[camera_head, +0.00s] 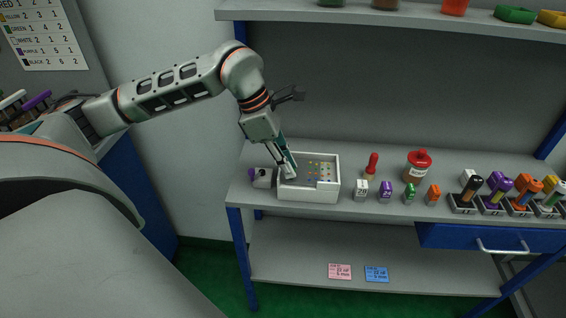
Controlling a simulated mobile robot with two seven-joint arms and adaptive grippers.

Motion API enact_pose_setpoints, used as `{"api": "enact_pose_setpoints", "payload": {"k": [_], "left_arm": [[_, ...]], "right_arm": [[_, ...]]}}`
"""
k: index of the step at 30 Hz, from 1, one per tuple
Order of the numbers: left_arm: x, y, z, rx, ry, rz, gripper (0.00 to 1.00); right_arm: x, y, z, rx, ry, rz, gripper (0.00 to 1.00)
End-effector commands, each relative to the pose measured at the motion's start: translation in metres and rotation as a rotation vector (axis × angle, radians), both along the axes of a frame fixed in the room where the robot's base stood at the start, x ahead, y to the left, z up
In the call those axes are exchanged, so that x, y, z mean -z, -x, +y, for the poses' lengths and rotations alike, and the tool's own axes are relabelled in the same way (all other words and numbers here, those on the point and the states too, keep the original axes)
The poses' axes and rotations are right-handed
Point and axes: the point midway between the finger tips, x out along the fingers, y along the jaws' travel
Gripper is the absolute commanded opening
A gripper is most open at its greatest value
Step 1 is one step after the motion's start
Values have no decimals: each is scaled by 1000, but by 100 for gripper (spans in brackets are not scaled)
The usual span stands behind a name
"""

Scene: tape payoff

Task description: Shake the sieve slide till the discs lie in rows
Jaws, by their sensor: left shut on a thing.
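A white open box (308,196) stands on the bench at the left. Inside it is a grey plate, the sieve slide (314,165), with several small coloured discs, many yellowish, on it. They are too small to tell exactly how they lie. My left gripper (288,172) reaches down from the upper left into the left end of the box. It is shut on the sieve slide there; its fingers hide the exact grip. My right gripper is out of view.
A grey block with a purple knob (262,178) sits left of the box. To the right stand small numbered blocks (361,189), a red-handled tool (371,165), a red-lidded jar (418,166) and several coloured items in holders (462,204). A shelf (400,14) hangs above.

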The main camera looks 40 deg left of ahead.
Motion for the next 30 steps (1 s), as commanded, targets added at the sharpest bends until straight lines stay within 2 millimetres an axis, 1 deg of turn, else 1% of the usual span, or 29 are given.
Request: {"api": "enact_pose_setpoints", "payload": {"k": [1,3,7,9,13,18,19,20,21,30], "left_arm": [[-4,-5,-9,2,3,-4,0],[-5,-11,-19,3,3,-5,0],[-4,-19,-32,1,1,-4,0],[-3,-21,-35,1,1,-2,0],[-1,-22,-37,1,0,-2,0],[-1,-22,-37,3,1,-4,0],[-1,-22,-37,3,1,-4,22],[-1,-22,-37,3,1,-4,30],[-1,-22,-37,3,1,-4,32],[-1,-22,-36,1,0,-2,32]], "right_arm": [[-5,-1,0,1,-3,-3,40],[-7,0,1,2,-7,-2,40],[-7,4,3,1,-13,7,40],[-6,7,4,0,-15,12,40],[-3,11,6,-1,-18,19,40],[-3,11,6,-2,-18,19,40],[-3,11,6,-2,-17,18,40],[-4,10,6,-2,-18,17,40],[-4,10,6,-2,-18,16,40],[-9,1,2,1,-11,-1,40]]}}
